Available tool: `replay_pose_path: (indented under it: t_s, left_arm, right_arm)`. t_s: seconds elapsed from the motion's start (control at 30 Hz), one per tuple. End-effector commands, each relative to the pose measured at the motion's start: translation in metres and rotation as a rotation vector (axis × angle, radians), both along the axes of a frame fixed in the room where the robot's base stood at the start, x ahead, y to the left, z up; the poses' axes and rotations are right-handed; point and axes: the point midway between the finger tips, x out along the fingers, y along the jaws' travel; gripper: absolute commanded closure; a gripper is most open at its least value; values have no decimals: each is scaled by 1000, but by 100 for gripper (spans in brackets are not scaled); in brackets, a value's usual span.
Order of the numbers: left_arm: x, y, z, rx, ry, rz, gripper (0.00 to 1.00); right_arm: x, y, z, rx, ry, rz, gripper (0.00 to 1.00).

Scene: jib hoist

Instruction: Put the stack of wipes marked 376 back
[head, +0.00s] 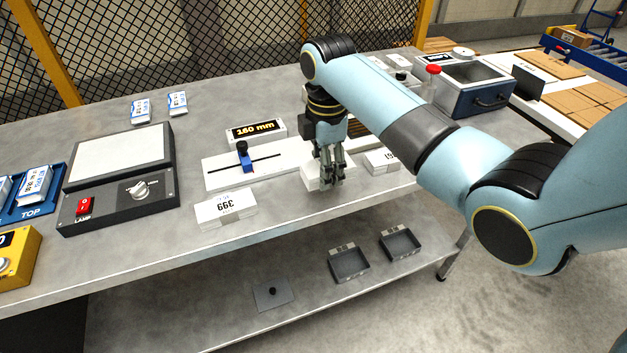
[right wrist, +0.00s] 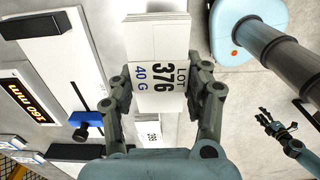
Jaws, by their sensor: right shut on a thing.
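The stack of wipes marked 376 (right wrist: 163,76) is white, and its label reads LOT 376, 40 G in the right wrist view. My right gripper (right wrist: 163,92) is shut on it, with one finger on each side. In the head view my right gripper (head: 329,181) points down over the front part of the bench, and the white stack (head: 314,184) is partly hidden behind its fingers. I cannot tell whether the stack touches the bench. A dark gripper, seemingly my left (right wrist: 277,126), shows small at the right of the right wrist view; its opening is unclear.
A stack marked 399 (head: 225,207) lies left of my right gripper, another white stack (head: 381,162) close on its right. Behind are a white board with a blue slider (head: 243,158) and a 160 mm display (head: 256,130). A lamp box (head: 120,175) stands left. Small trays (head: 348,263) sit below.

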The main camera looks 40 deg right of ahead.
Motion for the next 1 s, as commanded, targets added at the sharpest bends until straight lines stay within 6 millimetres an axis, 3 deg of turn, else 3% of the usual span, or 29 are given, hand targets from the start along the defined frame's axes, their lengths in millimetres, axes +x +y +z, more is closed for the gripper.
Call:
replay_pose_path:
  t_s: [0.1,0.33,0.57,0.8,0.93,0.97,1.0]
  left_arm:
    - [-10,0,-3,0,16,0,53]
    - [-39,1,-4,1,58,2,53]
    - [-34,1,-3,0,50,2,53]
    - [-17,0,-1,1,25,1,53]
    - [-17,0,-3,1,26,1,53]
    - [-18,0,-3,1,27,1,53]
    - [-19,0,-3,1,28,1,53]
  right_arm:
    - [18,7,-12,0,1,-1,90]
    - [27,12,-27,0,4,0,90]
    - [27,11,-57,-1,1,1,90]
    - [27,11,-58,-1,0,0,90]
    - [27,11,-62,-1,0,0,90]
    - [27,11,-61,-1,0,0,49]
    - [27,11,-61,-1,0,0,44]
